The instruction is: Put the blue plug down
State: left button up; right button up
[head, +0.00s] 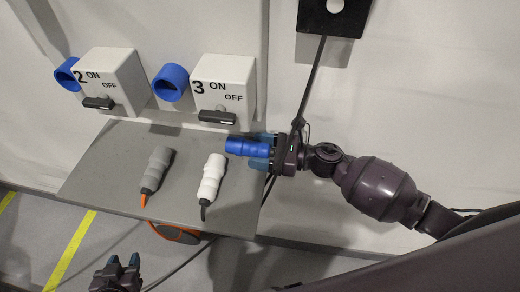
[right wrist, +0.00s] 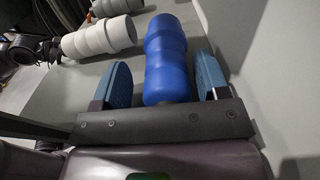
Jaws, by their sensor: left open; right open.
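The blue plug (head: 240,145) lies on its side at the right end of the grey shelf (head: 100,165), close to the wall. My right gripper (head: 260,150) is open around its right end. In the right wrist view the blue plug (right wrist: 167,60) sits between the two spread fingers, with a gap on each side. Its rear end and cable are hidden by the gripper. My left gripper (head: 123,261) is open and empty, low in the head view and apart from the shelf.
A white plug (head: 211,178) and a grey plug (head: 156,172) with an orange cable lie on the shelf to the left. Switch boxes 2 (head: 118,75) and 3 (head: 235,75) with blue sockets are on the wall above. A black cable hangs near my right gripper.

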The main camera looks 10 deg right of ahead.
jog(key=shift+r, duration=0.2)
jog(key=b+v, duration=0.2)
jog(key=v, duration=1)
jog(key=shift+f, duration=0.1)
